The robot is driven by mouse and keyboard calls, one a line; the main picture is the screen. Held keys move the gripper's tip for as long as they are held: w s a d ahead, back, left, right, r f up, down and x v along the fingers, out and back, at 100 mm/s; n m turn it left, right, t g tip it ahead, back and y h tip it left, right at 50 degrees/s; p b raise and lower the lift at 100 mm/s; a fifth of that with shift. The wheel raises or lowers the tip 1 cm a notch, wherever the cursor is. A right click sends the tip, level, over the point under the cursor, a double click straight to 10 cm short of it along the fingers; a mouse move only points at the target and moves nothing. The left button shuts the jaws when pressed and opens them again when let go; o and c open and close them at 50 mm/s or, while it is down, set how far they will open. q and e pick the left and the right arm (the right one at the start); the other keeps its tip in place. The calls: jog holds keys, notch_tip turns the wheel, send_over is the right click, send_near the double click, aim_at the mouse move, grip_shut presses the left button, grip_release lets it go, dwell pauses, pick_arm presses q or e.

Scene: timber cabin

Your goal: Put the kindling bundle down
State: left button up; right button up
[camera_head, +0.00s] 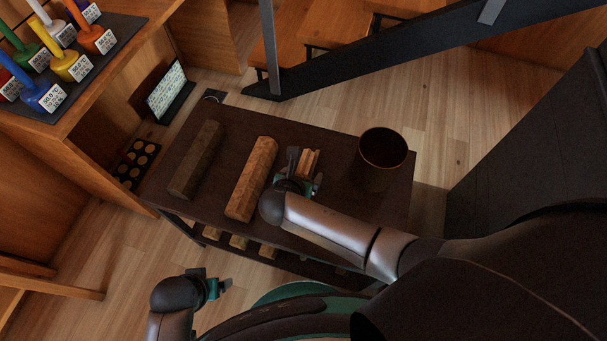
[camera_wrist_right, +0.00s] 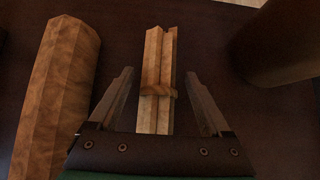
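The kindling bundle (camera_head: 309,161) is a small set of pale split sticks on the dark table (camera_head: 340,128). In the right wrist view the bundle (camera_wrist_right: 157,95) lies between the two fingers of my right gripper (camera_wrist_right: 158,75), with a gap on each side. The fingers are open and do not appear to touch it. In the head view my right gripper (camera_head: 303,170) is low over the table at the bundle, partly hiding it. My left gripper (camera_head: 217,287) is away from the table at the lower left; its finger opening is unclear.
A light brown log (camera_head: 252,178) lies left of the bundle, also in the wrist view (camera_wrist_right: 57,90). A darker log (camera_head: 196,160) lies farther left. A dark round pot (camera_head: 383,150) stands right of the bundle. Bare tabletop lies between these things.

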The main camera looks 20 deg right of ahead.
grip_shut()
dwell(0.4)
jog(key=shift+r, duration=0.15)
